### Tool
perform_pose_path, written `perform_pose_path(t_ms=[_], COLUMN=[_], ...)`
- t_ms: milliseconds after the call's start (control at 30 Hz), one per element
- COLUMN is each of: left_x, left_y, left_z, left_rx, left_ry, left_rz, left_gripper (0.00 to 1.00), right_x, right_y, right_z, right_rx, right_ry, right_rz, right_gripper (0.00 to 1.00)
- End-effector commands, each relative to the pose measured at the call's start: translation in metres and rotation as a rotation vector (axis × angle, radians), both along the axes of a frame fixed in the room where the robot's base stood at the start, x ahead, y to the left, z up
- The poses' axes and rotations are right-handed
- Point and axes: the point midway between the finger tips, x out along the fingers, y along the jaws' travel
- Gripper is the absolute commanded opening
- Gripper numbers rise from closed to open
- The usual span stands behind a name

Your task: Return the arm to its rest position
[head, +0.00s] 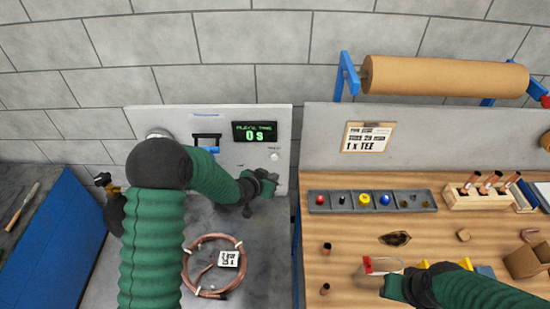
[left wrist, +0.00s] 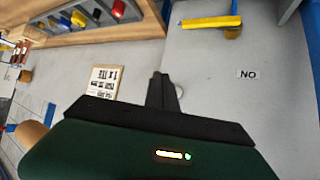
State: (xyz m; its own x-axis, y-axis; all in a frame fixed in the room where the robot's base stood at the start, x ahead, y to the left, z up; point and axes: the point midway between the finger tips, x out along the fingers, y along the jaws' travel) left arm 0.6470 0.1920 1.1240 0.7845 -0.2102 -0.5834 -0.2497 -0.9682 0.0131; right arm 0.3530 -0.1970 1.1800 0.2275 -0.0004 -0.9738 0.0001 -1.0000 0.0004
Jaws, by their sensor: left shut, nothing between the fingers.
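My left arm comes in from the lower left and bends right at a dark elbow. Its gripper (head: 268,182) is shut and empty, in front of the lower right part of the grey panel (head: 230,165). In the left wrist view the dark fingers (left wrist: 162,90) are together with nothing between them. My right gripper (head: 396,287) is low over the wooden bench, near a small pale red-edged piece (head: 382,266); whether its fingers are open is unclear.
A copper coil (head: 190,268) with a white tag lies below the left gripper. The panel has a display (head: 254,132) reading 0 s. The wooden bench (head: 350,220) holds a grey strip of coloured parts (head: 372,201) and a rack of copper tubes (head: 480,197). A blue edge stands left.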

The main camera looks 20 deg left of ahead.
Motion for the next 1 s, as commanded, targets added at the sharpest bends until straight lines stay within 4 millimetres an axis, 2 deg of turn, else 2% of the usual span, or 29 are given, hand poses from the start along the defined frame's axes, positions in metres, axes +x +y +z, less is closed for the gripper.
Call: perform_pose_path(t_ms=[167,267,367,467,500,533,600,700,800,1000], left_x=[0.0,-0.009,-0.045,-0.114,-0.146,-0.17,-0.219,-0.269,-0.291,-0.295], left_y=[0.0,0.001,0.006,0.014,0.015,0.016,0.014,0.009,0.006,0.005], left_z=[0.0,-0.007,-0.025,-0.046,-0.054,-0.059,-0.068,-0.076,-0.077,-0.074], left_rx=[0.0,0.02,0.075,0.131,0.14,0.143,0.137,0.117,0.103,0.102], left_ry=[0.0,0.031,0.141,0.315,0.388,0.44,0.546,0.654,0.705,0.716], left_rz=[0.0,0.009,0.047,0.116,0.146,0.166,0.2,0.227,0.235,0.237], left_gripper=[0.0,0.0,0.0,0.0,0.0,0.0,0.0,0.0,0.0,0.0], right_x=[0.0,0.0,0.0,0.0,0.0,-0.001,-0.001,0.0,0.0,0.0], right_y=[0.0,0.0,0.0,0.0,0.0,0.0,0.0,0.0,0.0,0.0], right_z=[0.0,-0.012,-0.043,-0.082,-0.096,-0.105,-0.12,-0.131,-0.133,-0.13], right_rx=[0.0,0.0,0.0,0.0,0.0,0.0,0.0,0.0,0.0,0.0], right_ry=[0.0,0.0,0.0,0.001,0.001,0.001,0.001,0.0,0.0,-0.001], right_rz=[0.0,0.0,0.0,0.0,0.0,0.0,0.0,0.0,0.0,0.0], right_gripper=[0.36,0.36,0.36,0.36,0.36,0.36,0.36,0.36,0.36,0.36])
